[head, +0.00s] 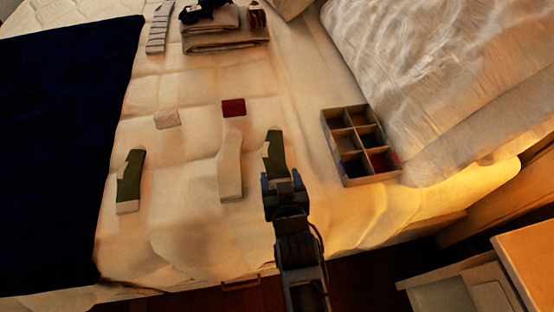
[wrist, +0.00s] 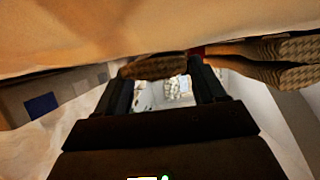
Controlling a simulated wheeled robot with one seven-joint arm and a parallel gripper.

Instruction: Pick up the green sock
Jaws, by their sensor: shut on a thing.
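A cream sock (head: 230,166) lies just left of my gripper. A divided box (head: 346,180) stands to the right. A red folded cloth (head: 234,107) and a pale one (head: 166,119) lie behind. Folded laundry (head: 227,41) is at the back. A dark blanket (head: 60,140) covers the left.

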